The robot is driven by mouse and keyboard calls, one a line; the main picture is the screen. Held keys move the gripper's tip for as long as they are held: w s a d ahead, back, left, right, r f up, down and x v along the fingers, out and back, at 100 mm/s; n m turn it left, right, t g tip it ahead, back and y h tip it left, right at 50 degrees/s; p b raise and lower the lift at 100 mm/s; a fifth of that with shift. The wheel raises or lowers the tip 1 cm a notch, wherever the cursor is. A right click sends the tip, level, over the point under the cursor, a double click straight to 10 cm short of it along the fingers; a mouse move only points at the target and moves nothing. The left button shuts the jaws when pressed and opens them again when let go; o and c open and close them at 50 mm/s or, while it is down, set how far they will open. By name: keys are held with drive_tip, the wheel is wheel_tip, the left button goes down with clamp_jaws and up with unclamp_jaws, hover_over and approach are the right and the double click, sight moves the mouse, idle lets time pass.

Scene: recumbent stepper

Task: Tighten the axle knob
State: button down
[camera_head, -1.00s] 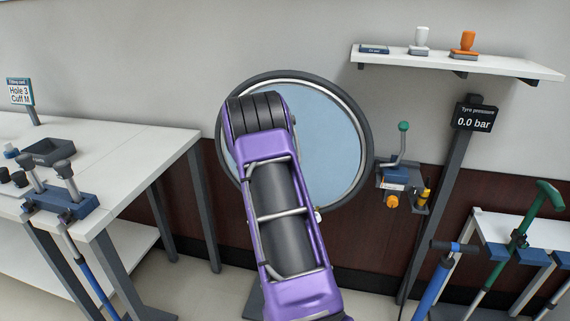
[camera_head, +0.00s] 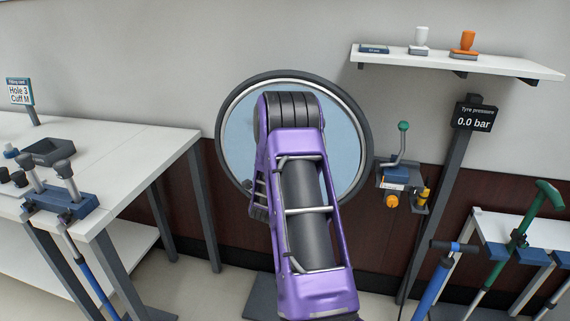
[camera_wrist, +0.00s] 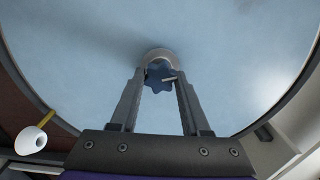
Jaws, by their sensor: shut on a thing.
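The axle knob (camera_wrist: 157,76) is a dark blue, lobed knob at the centre of the pale blue wheel disc (camera_wrist: 80,60), seen in the wrist view. A light-coloured round collar (camera_wrist: 158,55) sits behind it. My gripper (camera_wrist: 160,82) has its two grey fingers on either side of the knob and is shut on it. A small light mark shows across the knob's face. In the head view the wheel (camera_head: 233,115) stands upright against the wall. My purple arm covers its middle there, so the knob and my gripper are hidden.
A white bench (camera_head: 150,150) is at left. A pump station with a green-topped lever (camera_head: 403,127) and a tyre pressure display (camera_head: 476,117) reading 0.0 bar are right of the wheel. A white shelf (camera_head: 510,68) is above. A cane rack (camera_head: 490,228) is at lower right.

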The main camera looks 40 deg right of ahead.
drive_tip(key=shift+m, duration=1.5)
drive_tip(key=shift+c, duration=1.9)
unclamp_jaws()
drive_tip(key=v, duration=1.7)
drive_tip(key=shift+s, duration=0.25)
drive_tip(key=shift+a, duration=0.15)
